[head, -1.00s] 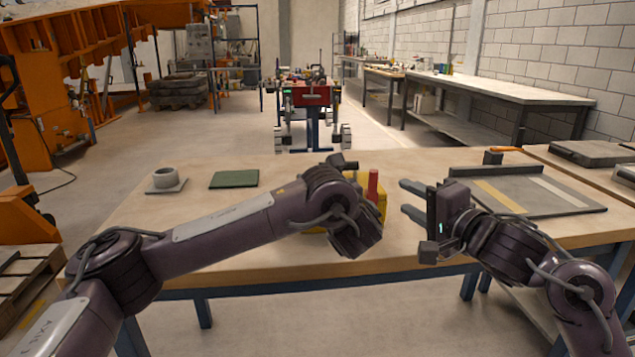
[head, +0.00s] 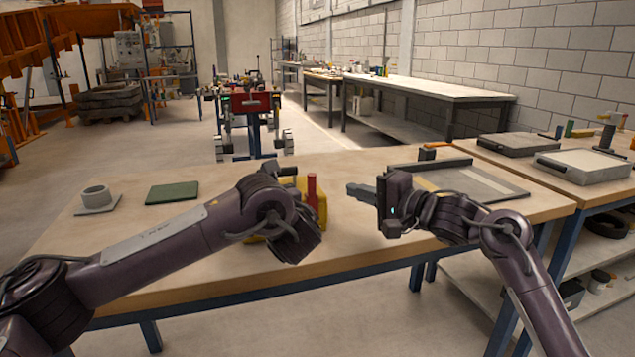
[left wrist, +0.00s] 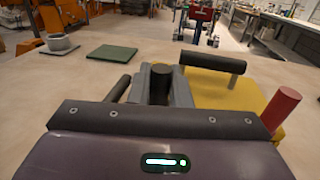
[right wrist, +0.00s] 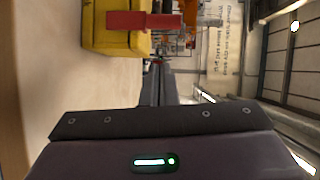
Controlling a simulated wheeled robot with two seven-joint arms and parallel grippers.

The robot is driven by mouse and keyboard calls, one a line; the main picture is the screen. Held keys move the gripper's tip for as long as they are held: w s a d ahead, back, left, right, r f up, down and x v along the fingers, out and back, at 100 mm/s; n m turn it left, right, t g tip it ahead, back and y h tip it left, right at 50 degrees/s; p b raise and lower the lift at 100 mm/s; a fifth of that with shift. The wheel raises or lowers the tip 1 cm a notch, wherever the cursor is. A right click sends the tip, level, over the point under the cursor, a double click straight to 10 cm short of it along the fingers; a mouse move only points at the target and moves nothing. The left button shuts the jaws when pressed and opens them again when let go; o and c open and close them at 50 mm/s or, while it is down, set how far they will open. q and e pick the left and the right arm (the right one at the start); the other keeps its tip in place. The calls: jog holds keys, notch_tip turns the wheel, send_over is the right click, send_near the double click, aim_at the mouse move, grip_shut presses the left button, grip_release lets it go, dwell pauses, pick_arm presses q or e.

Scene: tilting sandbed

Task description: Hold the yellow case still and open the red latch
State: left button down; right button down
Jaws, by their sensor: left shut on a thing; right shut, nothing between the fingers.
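The yellow case (head: 322,204) stands on the wooden table, partly hidden by my left arm in the head view. Its upright red latch (head: 312,188) shows at the right of my left wrist. In the left wrist view, the case (left wrist: 225,92) has a black handle bar (left wrist: 212,62) and the red latch (left wrist: 281,107). My left gripper (left wrist: 160,82) is shut on a dark post by the handle's left end. My right gripper (head: 350,190) is shut and empty, right of the latch and apart from it. The right wrist view also shows the latch (right wrist: 143,20).
A green mat (head: 172,192) and a grey ring on a plate (head: 97,200) lie at the table's left. A grey tray with a yellow strip (head: 470,184) lies at the right, behind my right arm. The table's front edge is close below both arms.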

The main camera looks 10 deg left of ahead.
aim_at(312, 194)
jog(key=shift+w+d+r+g+y, duration=0.15)
jog(key=shift+w+d+g+y, duration=0.65)
jog(key=shift+w+d, duration=0.5)
jog(key=shift+w+a, duration=0.1)
jog(key=shift+a, duration=0.1)
jog(key=w+a, duration=0.1)
jog(key=a, duration=0.8)
jog(key=shift+a, duration=0.1)
